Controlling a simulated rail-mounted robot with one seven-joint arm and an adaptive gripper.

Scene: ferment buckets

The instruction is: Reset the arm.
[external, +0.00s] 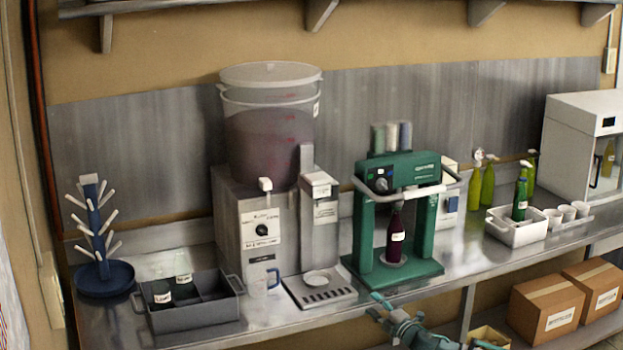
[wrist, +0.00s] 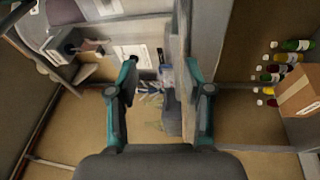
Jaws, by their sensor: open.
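My gripper (wrist: 159,78) is open in the wrist view, its two teal and grey fingers well apart. Nothing is held between the fingers; a white, blue and grey cluttered patch shows beyond them, too unclear to name. In the external view my teal and grey arm end shows at the bottom edge, in front of the metal bench (external: 330,325) and apart from the bottle press. The rest of the arm is cut off by the picture edge.
On the bench stand a grey crate with bottles (external: 195,315), a large bucket (external: 270,135), a green press (external: 425,235) holding a dark bottle (external: 395,235), and a white tray (external: 517,233). Cardboard boxes (external: 550,310) sit below right. A blue bottle tree (external: 100,250) stands left.

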